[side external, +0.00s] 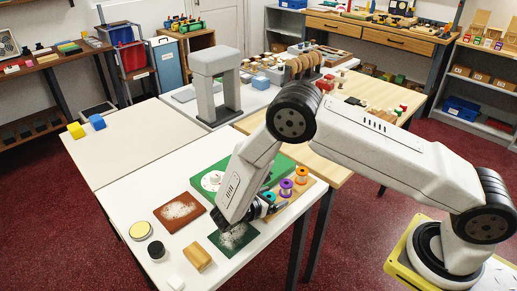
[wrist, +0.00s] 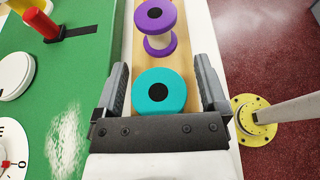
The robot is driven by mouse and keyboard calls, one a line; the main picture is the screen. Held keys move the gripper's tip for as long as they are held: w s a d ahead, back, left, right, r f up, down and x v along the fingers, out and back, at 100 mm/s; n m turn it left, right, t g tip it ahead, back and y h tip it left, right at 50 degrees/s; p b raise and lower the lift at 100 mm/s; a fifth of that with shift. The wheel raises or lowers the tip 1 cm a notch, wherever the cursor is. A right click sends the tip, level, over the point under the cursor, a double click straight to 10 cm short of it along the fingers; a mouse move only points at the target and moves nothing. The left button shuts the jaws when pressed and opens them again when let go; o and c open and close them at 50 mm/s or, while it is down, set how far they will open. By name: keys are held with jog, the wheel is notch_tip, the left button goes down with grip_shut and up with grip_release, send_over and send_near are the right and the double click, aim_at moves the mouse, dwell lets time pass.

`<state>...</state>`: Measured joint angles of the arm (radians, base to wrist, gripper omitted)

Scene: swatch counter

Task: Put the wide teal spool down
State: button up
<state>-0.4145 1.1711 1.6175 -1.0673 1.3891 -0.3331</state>
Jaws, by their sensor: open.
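The teal spool (wrist: 162,88) stands on a wooden strip (wrist: 182,60), seen from its top end with a dark centre hole. It lies between the two fingers of my gripper (wrist: 163,75), which are open with a gap on each side of it. In the side external view the teal spool (side external: 269,197) shows at the near end of the row, partly hidden by my gripper (side external: 254,212). A purple spool (wrist: 155,16) stands just beyond it; it also shows in the side external view (side external: 287,187).
An orange spool (side external: 301,175) ends the row. A green board (wrist: 85,85) with a red peg (wrist: 41,23) and white disc (wrist: 14,75) lies to the left. A brown mat (side external: 180,211), wooden block (side external: 197,257) and black jar (side external: 156,250) sit on the white table (side external: 118,200).

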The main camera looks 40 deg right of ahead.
jog(key=shift+r, duration=0.1)
jog(key=shift+a, duration=0.1)
jog(key=v, duration=1.1)
jog(key=shift+a+r, duration=0.15)
jog(key=shift+a, duration=0.25)
jog(key=shift+d+r, duration=0.15)
jog(key=shift+d, duration=0.2)
jog(key=s+d+r+m+t+y, duration=0.2)
jog(key=s+d+r+m+y, duration=0.8)
jog(key=m, duration=0.8)
jog(key=s+d+y, duration=0.2)
jog(key=s+y, duration=0.1)
jog(key=y, duration=0.1)
jog(key=shift+t, duration=0.3)
